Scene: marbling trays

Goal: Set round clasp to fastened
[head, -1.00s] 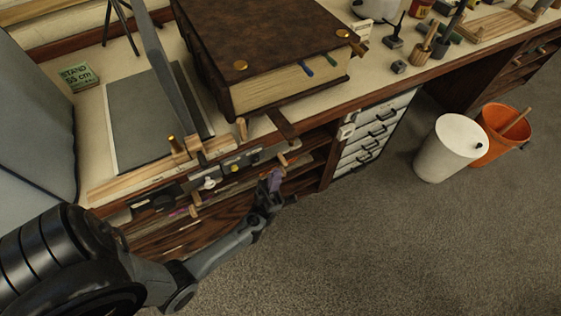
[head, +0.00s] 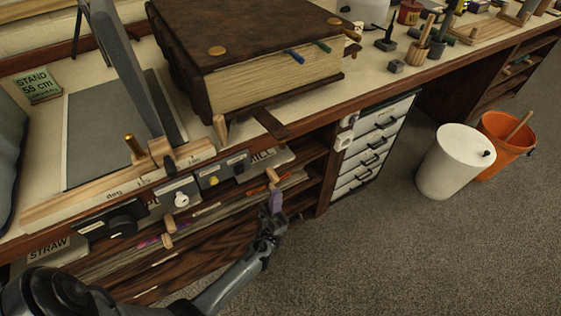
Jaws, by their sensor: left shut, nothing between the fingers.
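A large brown book (head: 270,45) lies shut on the bench. Two round brass pieces sit on its cover, one at the near left corner (head: 217,51) and one at the right corner (head: 334,21). A dark leather strap (head: 270,123) sticks out from the book's near side past the bench edge, its end lying free. A second strap with a wooden peg (head: 352,35) shows at the right corner. I cannot tell which is the round clasp. My left gripper (head: 276,200) is shut and empty, below the strap and in front of the shelves, apart from the book. My right gripper is out of view.
Knobs and switches line the bench front, including a black dial (head: 121,222) and a white knob (head: 181,199). A tilted grey bar (head: 122,75) stands left of the book. Drawers (head: 371,150), a white bin (head: 452,165) and an orange bucket (head: 505,150) stand right.

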